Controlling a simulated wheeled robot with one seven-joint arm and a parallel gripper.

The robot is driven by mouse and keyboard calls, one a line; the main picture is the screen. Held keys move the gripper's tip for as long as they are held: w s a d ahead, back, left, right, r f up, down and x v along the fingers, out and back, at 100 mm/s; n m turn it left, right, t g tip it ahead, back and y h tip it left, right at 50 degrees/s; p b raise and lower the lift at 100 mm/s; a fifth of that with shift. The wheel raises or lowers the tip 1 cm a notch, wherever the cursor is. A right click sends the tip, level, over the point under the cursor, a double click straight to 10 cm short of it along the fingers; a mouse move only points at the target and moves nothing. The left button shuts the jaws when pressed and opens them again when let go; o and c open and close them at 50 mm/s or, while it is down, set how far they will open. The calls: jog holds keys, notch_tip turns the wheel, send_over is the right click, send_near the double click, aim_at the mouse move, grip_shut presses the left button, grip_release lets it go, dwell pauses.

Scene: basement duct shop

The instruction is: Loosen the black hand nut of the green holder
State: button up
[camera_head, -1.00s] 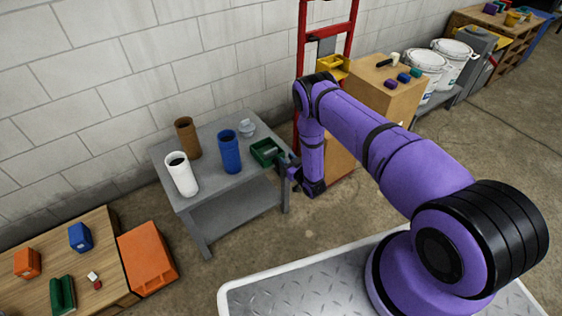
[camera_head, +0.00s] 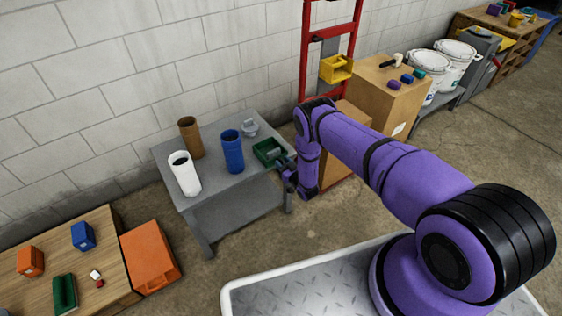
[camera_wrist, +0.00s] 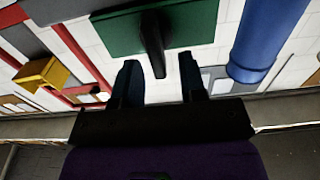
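The green holder (camera_head: 266,152) sits at the right edge of a grey table. In the wrist view it is a green panel (camera_wrist: 198,32) at the top. The black hand nut (camera_wrist: 153,48) sticks out from it toward my gripper as a narrow dark bar. My gripper (camera_wrist: 159,66) is open, with one dark finger on each side of the nut's lower end in the picture. No contact with the nut shows. In the head view my gripper (camera_head: 288,170) is just right of the holder; its fingers are hard to make out.
On the grey table (camera_head: 208,189) stand a white cup (camera_head: 185,176), a brown cup (camera_head: 191,140), a blue cup (camera_head: 232,155) and a small grey item (camera_head: 250,128). A red rack (camera_head: 306,60) with a yellow bin (camera_head: 336,69) and a cardboard box (camera_head: 400,108) stand beyond my arm.

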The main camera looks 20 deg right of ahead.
jog(key=shift+x, duration=0.85)
jog(key=shift+c, duration=0.2)
jog(key=c, duration=0.5)
jog(key=shift+a+n, duration=0.1)
jog(key=shift+n, duration=0.2)
jog(key=shift+s+a+f+n, duration=0.1)
jog(key=shift+a+f+n, duration=0.25)
jog(key=shift+n, duration=2.5)
jog(key=shift+s+a+f+n, duration=0.15)
jog(key=shift+a+f+n, duration=0.15)
jog(key=shift+n, duration=2.6)
jog(key=shift+s+a+f+n, duration=0.1)
jog(key=shift+a+f+n, duration=0.25)
jog(key=shift+n, duration=2.5)
jog(key=shift+d+f, duration=0.1)
